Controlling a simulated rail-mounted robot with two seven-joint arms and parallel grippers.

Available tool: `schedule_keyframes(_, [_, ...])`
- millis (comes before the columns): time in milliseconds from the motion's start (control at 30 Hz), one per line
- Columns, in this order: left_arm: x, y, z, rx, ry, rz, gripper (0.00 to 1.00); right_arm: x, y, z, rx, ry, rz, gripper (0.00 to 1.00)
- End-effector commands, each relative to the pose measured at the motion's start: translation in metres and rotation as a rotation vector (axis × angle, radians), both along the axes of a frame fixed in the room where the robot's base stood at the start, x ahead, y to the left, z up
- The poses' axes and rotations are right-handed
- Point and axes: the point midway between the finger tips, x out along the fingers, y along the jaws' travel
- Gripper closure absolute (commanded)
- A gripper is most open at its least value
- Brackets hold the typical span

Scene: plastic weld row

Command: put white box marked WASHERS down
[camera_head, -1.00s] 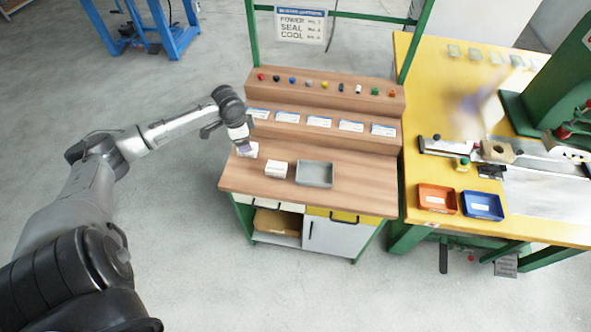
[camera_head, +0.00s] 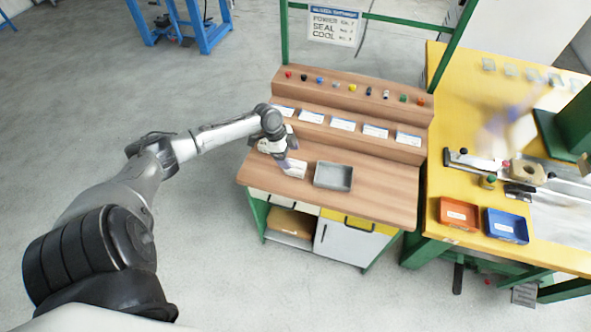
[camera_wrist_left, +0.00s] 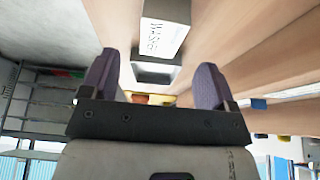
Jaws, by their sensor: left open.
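The white box marked WASHERS (camera_wrist_left: 166,38) shows in the left wrist view, its printed face partly readable. In the head view this white box (camera_head: 297,171) stands on the wooden bench top, just left of the grey tray (camera_head: 333,187). My left gripper (camera_head: 287,164) is close to the box and hides part of it. In the wrist view its two dark fingers (camera_wrist_left: 158,75) are spread wide and empty, with the box just beyond their tips. I cannot tell whether they touch it. My right gripper is not in view.
A stepped shelf (camera_head: 345,137) with labels and coloured knobs runs along the bench's back. The bench front right is clear. Orange (camera_head: 459,214) and blue (camera_head: 507,227) bins sit on the yellow table.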

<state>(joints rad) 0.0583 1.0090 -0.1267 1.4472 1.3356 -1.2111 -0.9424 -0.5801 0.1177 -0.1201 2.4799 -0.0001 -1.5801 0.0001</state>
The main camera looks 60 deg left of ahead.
Motion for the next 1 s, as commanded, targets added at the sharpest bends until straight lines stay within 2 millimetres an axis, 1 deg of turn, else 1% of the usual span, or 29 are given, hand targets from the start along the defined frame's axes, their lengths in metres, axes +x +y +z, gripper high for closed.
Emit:
schedule_keyframes(33, [0.002, -0.001, -0.004, 0.000, -0.001, 0.000, 0.19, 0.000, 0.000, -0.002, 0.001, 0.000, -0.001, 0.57])
schedule_keyframes(267, [0.003, -0.003, -0.011, 0.001, 0.000, -0.001, 0.19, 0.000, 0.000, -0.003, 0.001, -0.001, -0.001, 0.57])
schedule_keyframes(367, [0.004, -0.004, -0.017, -0.001, 0.001, 0.000, 0.19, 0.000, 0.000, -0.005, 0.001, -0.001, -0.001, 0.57])
schedule_keyframes(700, [0.012, -0.013, -0.056, -0.001, 0.000, 0.000, 0.19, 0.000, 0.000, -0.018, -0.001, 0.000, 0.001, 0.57])
schedule_keyframes(967, [0.013, -0.014, -0.059, 0.002, 0.000, -0.001, 0.19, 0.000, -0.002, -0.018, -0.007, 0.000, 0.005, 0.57])
schedule_keyframes(1000, [0.013, -0.014, -0.059, 0.002, 0.000, -0.001, 0.22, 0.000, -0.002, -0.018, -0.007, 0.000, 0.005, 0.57])
